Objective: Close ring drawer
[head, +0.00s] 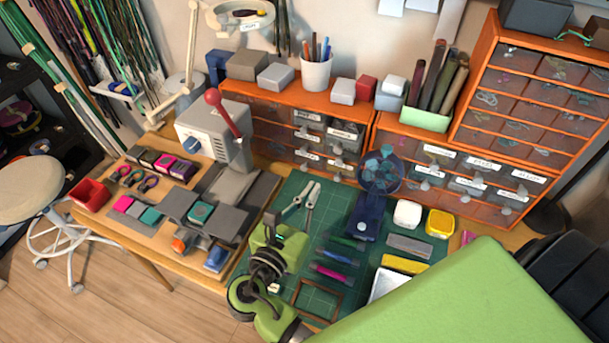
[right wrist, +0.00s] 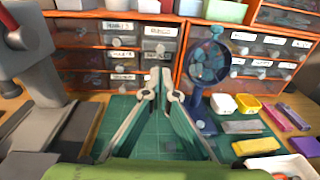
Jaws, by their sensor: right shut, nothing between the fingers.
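The drawers sit in orange cabinets along the wall. The left cabinet has small labelled drawers (head: 345,132), also seen in the right wrist view (right wrist: 158,45). The labels are too small to read, so I cannot tell which is the ring drawer. My right gripper (head: 307,193) is over the back of the green mat, in front of the left cabinet. In the right wrist view its two fingertips (right wrist: 163,82) are together and empty, pointing toward the labelled drawers. Contact with a drawer front cannot be seen. My left gripper is not in view.
A blue stand (head: 364,212) with a round head rises right of my right gripper. A grey machine with a red-knobbed lever (head: 212,135) stands to the left. White and yellow containers (head: 438,223) sit at the right of the green mat (head: 290,188). Tools crowd the bench.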

